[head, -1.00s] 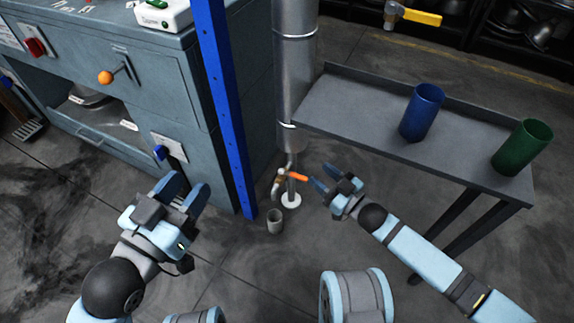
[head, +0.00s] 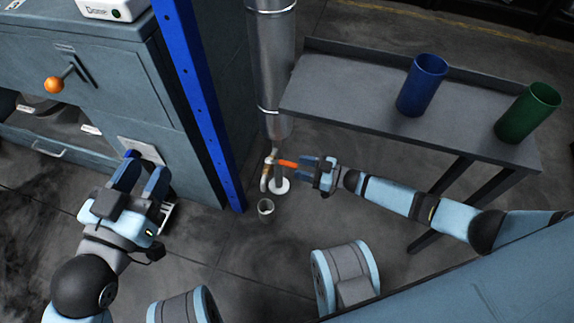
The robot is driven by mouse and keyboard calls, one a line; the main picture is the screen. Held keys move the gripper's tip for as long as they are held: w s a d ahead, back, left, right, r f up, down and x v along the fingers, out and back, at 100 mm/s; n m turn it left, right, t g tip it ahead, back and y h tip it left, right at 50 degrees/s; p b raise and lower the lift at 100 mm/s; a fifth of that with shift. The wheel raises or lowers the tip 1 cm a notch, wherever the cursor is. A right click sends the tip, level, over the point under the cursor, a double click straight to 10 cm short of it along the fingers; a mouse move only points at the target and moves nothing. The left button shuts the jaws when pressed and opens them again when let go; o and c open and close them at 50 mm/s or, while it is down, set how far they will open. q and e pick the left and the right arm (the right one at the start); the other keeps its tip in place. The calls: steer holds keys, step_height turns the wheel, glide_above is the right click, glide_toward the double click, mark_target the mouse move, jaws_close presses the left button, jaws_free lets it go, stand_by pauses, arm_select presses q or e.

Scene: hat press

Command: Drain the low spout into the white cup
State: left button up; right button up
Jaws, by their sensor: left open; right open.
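The low spout (head: 266,174) is a small brass-coloured tap with an orange lever (head: 288,163), at the foot of the grey vertical pipe (head: 271,60). A small pale cup (head: 265,207) stands on the floor just below and in front of it; its inside cannot be made out. My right gripper (head: 308,164) is open, with its fingertips at the free end of the orange lever; I cannot tell whether they touch it. My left gripper (head: 142,174) is open and empty in front of the grey cabinet, left of the blue post.
A metal side table (head: 335,105) holds a blue cup (head: 422,85) and a green cup (head: 527,113) at the right. A blue post (head: 200,100) stands between the cabinet (head: 110,110) and the pipe. The floor around the pale cup is clear.

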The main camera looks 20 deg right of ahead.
mark_target(279, 162)
steer(key=b+x, duration=0.1)
steer(key=x, duration=0.4)
steer(key=shift+a, duration=0.1)
arm_select(q)
steer(key=shift+w+a+r+m+t, duration=0.1)
steer(key=shift+w+a+m+t, duration=0.25)
steer(key=shift+m, duration=0.25)
arm_select(e)
steer(key=shift+w, duration=0.1)
arm_select(q)
steer(key=shift+d, duration=0.1)
arm_select(e)
jaws_close()
